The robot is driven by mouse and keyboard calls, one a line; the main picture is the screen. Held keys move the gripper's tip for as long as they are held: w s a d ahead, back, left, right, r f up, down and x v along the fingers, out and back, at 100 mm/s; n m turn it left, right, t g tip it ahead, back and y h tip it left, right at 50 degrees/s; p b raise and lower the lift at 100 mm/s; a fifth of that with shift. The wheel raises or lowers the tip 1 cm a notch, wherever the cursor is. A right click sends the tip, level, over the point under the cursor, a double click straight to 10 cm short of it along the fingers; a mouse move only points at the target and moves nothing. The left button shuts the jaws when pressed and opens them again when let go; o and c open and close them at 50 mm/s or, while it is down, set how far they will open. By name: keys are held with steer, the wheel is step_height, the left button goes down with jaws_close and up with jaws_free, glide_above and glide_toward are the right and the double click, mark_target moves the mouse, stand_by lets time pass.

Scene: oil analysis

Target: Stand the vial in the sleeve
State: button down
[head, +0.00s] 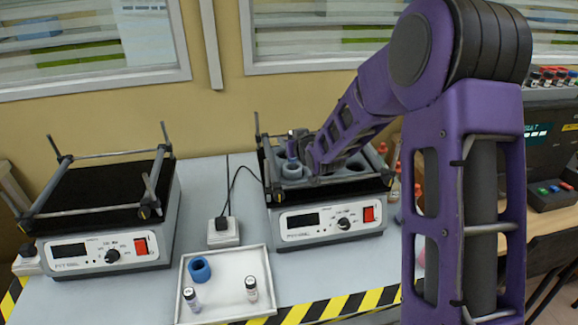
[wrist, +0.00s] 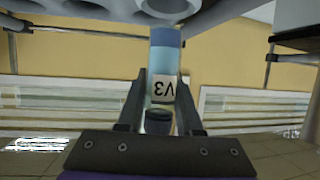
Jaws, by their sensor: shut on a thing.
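My gripper (wrist: 161,88) is shut on a vial (wrist: 160,66) with a "V3" label, dark at one end and blue at the other. The wrist view shows the label upside down, with the blue end towards the grey round holders (wrist: 165,8). In the head view the gripper (head: 305,153) is over the right shaker, with the vial (head: 292,146) upright above or at a grey round holder (head: 291,170). I cannot tell whether its lower end is inside. A blue ring-shaped sleeve (head: 200,269) lies in the white tray.
The white tray (head: 228,311) also holds two small vials (head: 191,299) (head: 251,288). The right shaker (head: 330,218) has corner posts and bars around its holders. Another shaker (head: 105,250) with an empty black top stands left. Bottles (head: 394,165) stand behind my arm.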

step_height(320, 180, down, 6)
steer(key=shift+r+b, duration=0.1)
steer(key=shift+b, duration=1.05)
steer(key=shift+f, duration=0.2)
steer(key=shift+f, duration=0.1)
steer(key=c, duration=0.8)
jaws_free()
steer(key=shift+c, duration=0.2)
steer(key=shift+r, duration=0.4)
steer(key=v, duration=1.1)
steer(key=shift+s+d, duration=0.2)
steer(key=shift+s, duration=0.2)
